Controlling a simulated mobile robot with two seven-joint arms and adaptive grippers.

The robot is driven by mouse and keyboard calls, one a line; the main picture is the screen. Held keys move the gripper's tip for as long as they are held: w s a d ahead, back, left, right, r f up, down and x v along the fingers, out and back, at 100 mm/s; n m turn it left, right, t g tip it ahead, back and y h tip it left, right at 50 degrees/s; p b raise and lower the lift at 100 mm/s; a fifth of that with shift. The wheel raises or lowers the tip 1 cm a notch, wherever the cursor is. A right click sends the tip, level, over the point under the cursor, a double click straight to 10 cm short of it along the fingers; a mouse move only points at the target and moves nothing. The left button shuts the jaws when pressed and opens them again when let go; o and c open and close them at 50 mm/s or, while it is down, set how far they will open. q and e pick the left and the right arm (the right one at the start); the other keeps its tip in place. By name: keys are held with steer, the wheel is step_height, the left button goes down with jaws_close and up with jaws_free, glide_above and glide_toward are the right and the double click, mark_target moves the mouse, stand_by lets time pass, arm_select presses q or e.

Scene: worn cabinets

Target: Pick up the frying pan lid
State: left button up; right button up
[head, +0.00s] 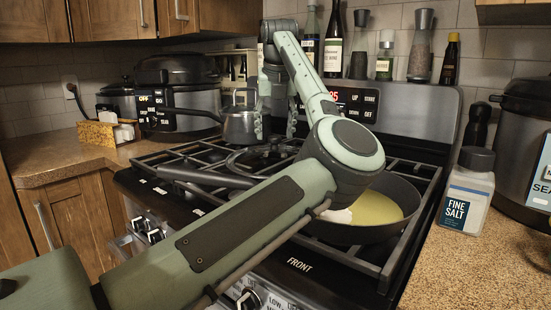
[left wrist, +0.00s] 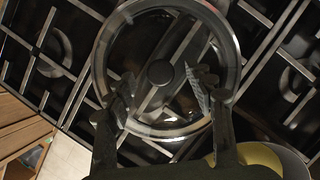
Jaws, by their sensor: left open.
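The frying pan lid (head: 248,161) is round and see-through, with a metal rim and a dark centre knob. It lies on the stove grates behind the frying pan; the wrist view shows the lid (left wrist: 234,62) from above, its knob near the middle. My left gripper (head: 277,124) points down over the lid, open and empty. In the left wrist view its fingers (left wrist: 161,90) appear on either side below the knob. I cannot tell the exact height above it. The frying pan (head: 408,190) holds yellow contents and is partly hidden by my left arm. My right gripper is out of view.
A metal pot (head: 239,128) stands close left of my gripper. A large dark cooker (head: 190,100) stands on the left counter. Bottles and grinders (head: 421,45) line the stove's back. A salt container (head: 467,190) stands on the right counter, whose front part is clear.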

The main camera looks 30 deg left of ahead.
mark_target(275, 137)
arm_select(q)
steer(key=shift+w+a+f, duration=0.15)
steer(key=shift+w+f, duration=0.05)
steer(key=shift+f, duration=0.4)
steer(key=shift+r, duration=0.1)
steer(key=c, duration=1.2)
step_height(275, 137, up, 10)
steer(key=shift+c, duration=0.2)
